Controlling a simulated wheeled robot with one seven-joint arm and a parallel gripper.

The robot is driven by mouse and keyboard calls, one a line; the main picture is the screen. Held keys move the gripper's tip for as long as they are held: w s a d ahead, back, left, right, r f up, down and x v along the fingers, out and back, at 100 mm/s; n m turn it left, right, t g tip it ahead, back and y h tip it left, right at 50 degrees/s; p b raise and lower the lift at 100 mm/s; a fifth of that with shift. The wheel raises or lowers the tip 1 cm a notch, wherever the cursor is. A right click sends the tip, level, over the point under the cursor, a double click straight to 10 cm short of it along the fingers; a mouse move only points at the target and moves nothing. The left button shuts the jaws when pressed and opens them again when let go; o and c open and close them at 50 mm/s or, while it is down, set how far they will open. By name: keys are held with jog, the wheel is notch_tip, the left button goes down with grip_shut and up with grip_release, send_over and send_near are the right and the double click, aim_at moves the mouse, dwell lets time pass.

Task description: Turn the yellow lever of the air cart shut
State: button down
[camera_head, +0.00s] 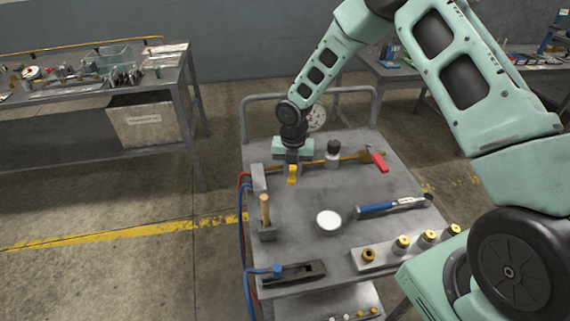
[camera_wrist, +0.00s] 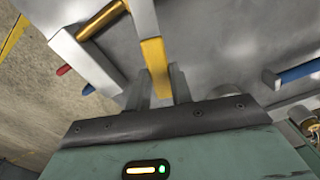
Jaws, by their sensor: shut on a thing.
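The yellow lever (camera_head: 292,178) is at the far left part of the air cart's grey top (camera_head: 300,195). My gripper (camera_head: 292,164) points down over it, and its fingers are shut on the lever. In the wrist view the yellow lever (camera_wrist: 153,50) runs up from between the two fingers (camera_wrist: 160,88). A brass pipe (camera_wrist: 103,20) lies beside it, running from a grey block (camera_wrist: 82,55), and the lever stands at an angle to this pipe. The lever's pivot is not clearly seen.
A red handle (camera_head: 379,161) and a dark-capped jar (camera_head: 333,154) are to the right. A white round tin (camera_head: 328,220), a blue-handled tool (camera_head: 385,207), an upright wooden handle (camera_head: 265,209) and a strip with brass fittings (camera_head: 385,257) are nearer. Hoses (camera_head: 241,225) hang at the left edge.

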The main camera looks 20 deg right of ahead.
jog(key=shift+s+d+n+p, duration=0.2)
jog(key=shift+d+n+p, duration=0.4)
jog(key=shift+n, duration=0.25)
jog(key=shift+s+d+n+p, duration=0.2)
jog(key=shift+d+n+p, duration=0.15)
jog(key=shift+d+n, duration=0.45)
jog(key=c, duration=1.2)
grip_release()
jog(key=shift+c, duration=0.2)
jog(key=shift+r, duration=0.1)
notch_tip(320, 180, up, 17)
jog(key=b, duration=0.2)
jog(key=shift+r, duration=0.1)
